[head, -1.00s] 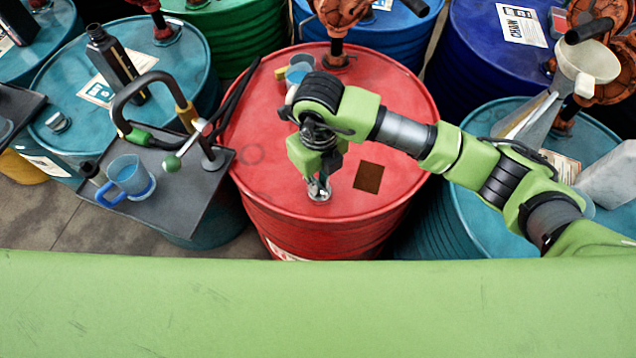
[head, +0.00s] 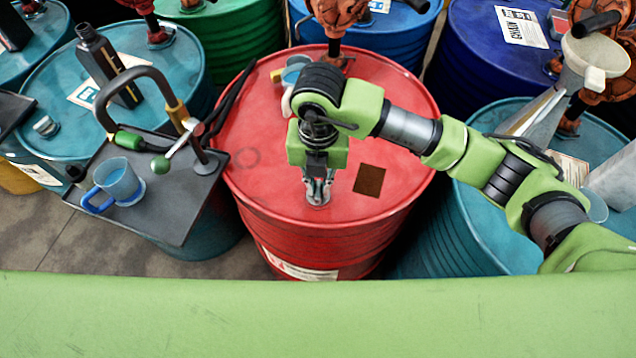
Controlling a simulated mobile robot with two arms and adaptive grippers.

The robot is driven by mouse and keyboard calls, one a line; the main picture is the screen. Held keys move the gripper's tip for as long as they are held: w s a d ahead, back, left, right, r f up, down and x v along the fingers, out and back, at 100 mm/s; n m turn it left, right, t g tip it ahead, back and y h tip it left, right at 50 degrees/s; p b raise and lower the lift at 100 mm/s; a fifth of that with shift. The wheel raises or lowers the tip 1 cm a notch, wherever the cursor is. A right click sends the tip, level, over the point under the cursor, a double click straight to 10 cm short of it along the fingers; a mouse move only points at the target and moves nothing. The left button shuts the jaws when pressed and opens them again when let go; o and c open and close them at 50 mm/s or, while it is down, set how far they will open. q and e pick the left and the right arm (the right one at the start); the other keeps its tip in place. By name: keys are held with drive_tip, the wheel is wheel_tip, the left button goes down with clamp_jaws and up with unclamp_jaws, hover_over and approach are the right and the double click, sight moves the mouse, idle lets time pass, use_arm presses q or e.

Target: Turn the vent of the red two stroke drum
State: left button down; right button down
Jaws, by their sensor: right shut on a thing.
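The red drum (head: 270,185) stands upright in the middle of the head view, with a dark brown square patch on its lid. My right gripper (head: 318,196) points down at the near part of the lid, left of the patch. Its fingers are shut on the vent (head: 318,203), a small metal fitting on the lid that the fingers mostly hide. How far the vent is turned cannot be told. My left gripper is not in view.
A grey tray (head: 170,215) with a blue mug (head: 117,180) stands to the left. A black bottle (head: 108,65) is on the teal drum (head: 65,115) behind it. A pump (head: 338,25) and a light blue cup (head: 296,70) are at the red drum's back. Teal drums stand close on the right.

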sight(319, 186)
drive_tip(key=shift+w+r, duration=0.15)
idle(0.4)
drive_tip(key=c, duration=2.1)
unclamp_jaws()
wheel_tip(319, 186, up, 12)
drive_tip(key=shift+f, duration=0.1)
